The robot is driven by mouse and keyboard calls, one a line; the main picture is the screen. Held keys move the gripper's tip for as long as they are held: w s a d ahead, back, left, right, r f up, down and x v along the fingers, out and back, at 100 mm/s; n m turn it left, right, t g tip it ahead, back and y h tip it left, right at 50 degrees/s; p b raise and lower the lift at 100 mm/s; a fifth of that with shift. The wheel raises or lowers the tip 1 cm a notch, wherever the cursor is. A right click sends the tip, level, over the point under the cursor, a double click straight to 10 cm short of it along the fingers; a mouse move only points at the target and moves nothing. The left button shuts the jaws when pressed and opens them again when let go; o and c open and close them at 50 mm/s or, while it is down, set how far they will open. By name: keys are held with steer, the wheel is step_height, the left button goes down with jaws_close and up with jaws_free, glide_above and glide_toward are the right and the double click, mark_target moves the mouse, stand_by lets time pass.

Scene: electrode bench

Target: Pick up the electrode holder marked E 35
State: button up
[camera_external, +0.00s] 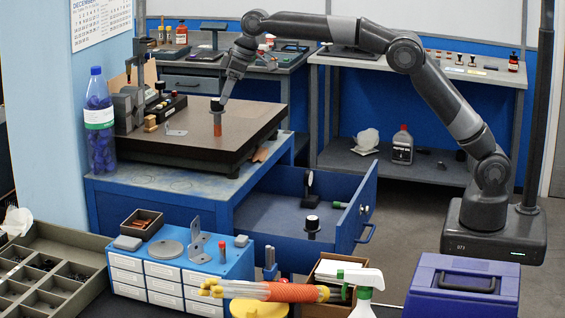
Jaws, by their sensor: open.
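My gripper (222,101) is low over the dark flat plate (222,148) on the blue bench, at the end of the arm reaching in from the right. It is at the top of a small upright holder (217,128) with a black cap and an orange-red body, standing on the plate. The jaws are open; whether they touch or surround the cap is too small to tell. Two other dark upright pieces stand in the open blue drawer, one at the back (311,188) and one nearer (312,224). No E 35 mark is readable on any of them.
A bottle with a blue cap (100,150) stands at the plate's left. Grey blocks (128,108) and a black rack (165,108) fill the plate's left side. The plate's front and right are mostly clear. The open drawer (345,222) juts out right.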

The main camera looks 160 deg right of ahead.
mark_target(218, 124)
steer(key=x, duration=0.8)
steer(key=shift+w+a, duration=0.1)
steer(key=shift+a, duration=0.1)
steer(key=c, duration=1.2)
